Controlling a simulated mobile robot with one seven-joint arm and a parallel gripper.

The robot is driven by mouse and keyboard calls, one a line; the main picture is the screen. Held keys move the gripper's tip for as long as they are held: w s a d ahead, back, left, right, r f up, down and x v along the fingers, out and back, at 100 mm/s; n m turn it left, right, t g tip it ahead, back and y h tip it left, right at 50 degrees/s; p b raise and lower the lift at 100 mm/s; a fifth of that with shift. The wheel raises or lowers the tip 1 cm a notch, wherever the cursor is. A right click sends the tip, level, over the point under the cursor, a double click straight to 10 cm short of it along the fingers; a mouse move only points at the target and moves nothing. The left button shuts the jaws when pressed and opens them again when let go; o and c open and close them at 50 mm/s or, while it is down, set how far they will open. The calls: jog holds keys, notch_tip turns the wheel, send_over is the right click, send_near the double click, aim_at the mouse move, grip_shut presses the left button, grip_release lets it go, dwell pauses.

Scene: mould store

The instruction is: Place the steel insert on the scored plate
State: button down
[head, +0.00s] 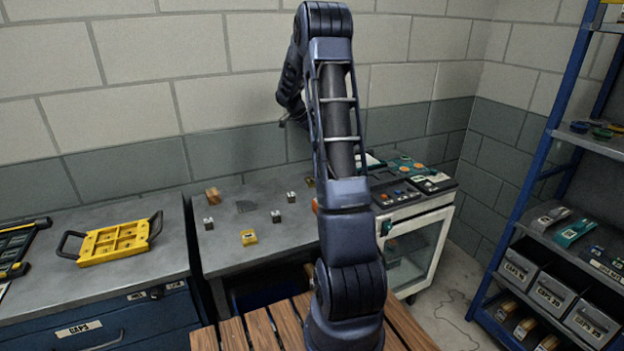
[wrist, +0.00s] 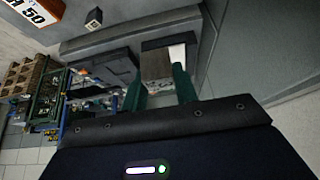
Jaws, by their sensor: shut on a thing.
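My gripper (wrist: 160,88) shows in the wrist view with its two green fingers on either side of a grey-brown block (wrist: 156,66). It is shut on this block, which looks like the steel insert. In the head view my gripper and the block are hidden behind my arm. A flat dark grey patch with fine lines, seemingly the scored plate (head: 246,206), lies on the grey bench (head: 222,258) left of my arm. I cannot make out that plate in the wrist view.
Small metal cubes (head: 276,217), a wooden block (head: 212,194) and a yellow block (head: 249,237) stand around the plate. A yellow tray (head: 115,243) lies on the left cabinet. A white cabinet (head: 432,250) with tools on top stands right; a blue shelf rack (head: 535,165) is farther right.

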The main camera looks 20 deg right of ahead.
aim_at(312, 180)
notch_tip(312, 180, down, 19)
jog(key=shift+r, duration=0.15)
dwell(0.5)
jog(key=c, duration=1.1)
grip_release()
